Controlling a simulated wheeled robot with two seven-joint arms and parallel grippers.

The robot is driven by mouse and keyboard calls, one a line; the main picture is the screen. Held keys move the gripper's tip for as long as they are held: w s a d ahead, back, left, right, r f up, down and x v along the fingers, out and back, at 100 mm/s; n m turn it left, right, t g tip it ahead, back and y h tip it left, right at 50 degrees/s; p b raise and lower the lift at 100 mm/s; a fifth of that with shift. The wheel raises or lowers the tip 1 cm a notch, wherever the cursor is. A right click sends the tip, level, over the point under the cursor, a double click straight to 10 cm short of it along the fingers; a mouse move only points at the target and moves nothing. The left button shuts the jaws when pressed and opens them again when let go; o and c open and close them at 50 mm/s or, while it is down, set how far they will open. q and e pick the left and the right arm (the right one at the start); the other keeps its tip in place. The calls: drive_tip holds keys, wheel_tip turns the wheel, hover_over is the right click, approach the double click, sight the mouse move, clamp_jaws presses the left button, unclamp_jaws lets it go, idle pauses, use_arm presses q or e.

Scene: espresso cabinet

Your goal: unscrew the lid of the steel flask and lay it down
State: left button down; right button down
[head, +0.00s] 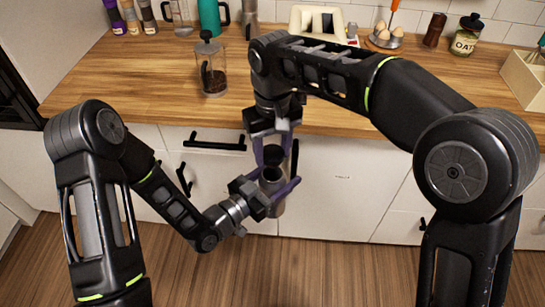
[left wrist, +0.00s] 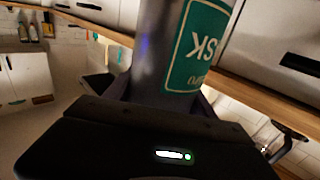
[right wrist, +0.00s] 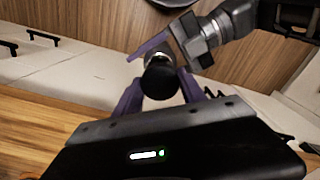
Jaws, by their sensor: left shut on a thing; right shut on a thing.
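The steel flask (head: 279,208) is upright in front of the counter, held in the air by my left gripper (head: 273,184), whose purple fingers are shut around its body. In the left wrist view the flask's grey body (left wrist: 153,45) and green label (left wrist: 198,48) fill the middle. The black lid (head: 273,155) is between the fingers of my right gripper (head: 272,150), which is shut on it from above. A dark round mouth shows just below the lid in the head view, so the lid appears apart from the flask. The lid is also in the right wrist view (right wrist: 160,82).
The wooden counter (head: 150,80) is behind the grippers, with free room left and right of centre. A French press (head: 211,68) stands on it near the front. Drawer handles (head: 215,142) project below.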

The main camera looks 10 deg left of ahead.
drive_tip(key=shift+r, duration=0.4)
drive_tip(key=shift+d, duration=0.1)
